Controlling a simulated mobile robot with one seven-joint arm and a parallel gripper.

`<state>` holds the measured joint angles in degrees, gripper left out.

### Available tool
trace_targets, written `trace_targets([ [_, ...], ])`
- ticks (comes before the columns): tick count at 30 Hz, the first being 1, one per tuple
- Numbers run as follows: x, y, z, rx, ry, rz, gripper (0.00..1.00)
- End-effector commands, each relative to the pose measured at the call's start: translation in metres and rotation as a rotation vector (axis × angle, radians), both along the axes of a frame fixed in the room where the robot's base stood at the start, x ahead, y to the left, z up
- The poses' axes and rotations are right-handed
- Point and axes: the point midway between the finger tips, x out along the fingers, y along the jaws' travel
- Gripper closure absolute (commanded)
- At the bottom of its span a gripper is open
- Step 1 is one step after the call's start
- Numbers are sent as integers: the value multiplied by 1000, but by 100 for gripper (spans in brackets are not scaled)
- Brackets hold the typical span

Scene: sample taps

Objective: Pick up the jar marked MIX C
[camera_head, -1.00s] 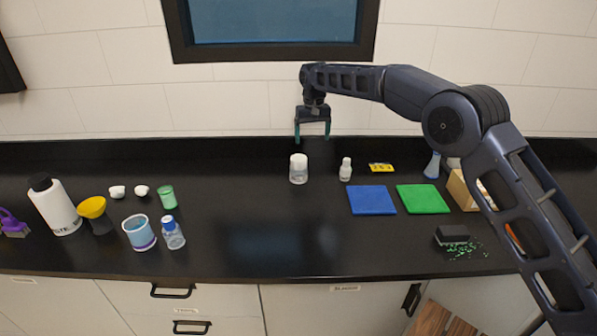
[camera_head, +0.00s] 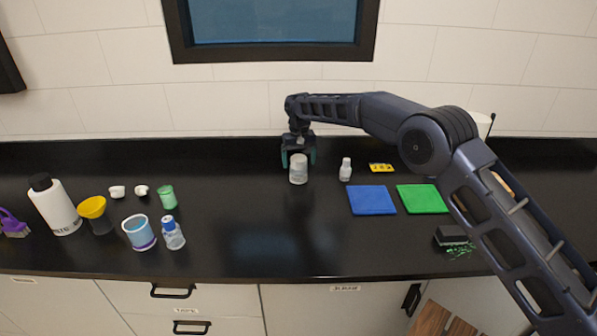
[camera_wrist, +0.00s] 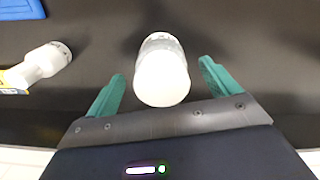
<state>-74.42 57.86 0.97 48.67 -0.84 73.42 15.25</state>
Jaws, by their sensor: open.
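A clear jar with a white lid (camera_head: 298,170) stands upright on the black counter. Any marking on it is too small to read in the head view. My gripper (camera_head: 298,158) is open just behind this jar, fingers pointing down. In the wrist view the white-lidded jar (camera_wrist: 162,72) lies ahead of and between the two teal fingertips of my gripper (camera_wrist: 162,80), with a gap on each side. No finger appears to touch it.
Blue (camera_head: 371,200) and green (camera_head: 422,199) mats lie to the right. A blue-capped jar (camera_head: 172,233) and cups stand at left. The counter's middle front is clear.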

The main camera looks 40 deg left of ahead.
Motion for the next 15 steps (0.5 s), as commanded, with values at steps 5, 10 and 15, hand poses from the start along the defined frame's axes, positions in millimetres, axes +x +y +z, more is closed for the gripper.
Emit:
trace_targets([
  [5,-1,1,-26,-3,-1,0,12],
  [10,-1,1,-39,-1,0,0,12],
  [15,-1,1,-38,-1,0,0,12],
])
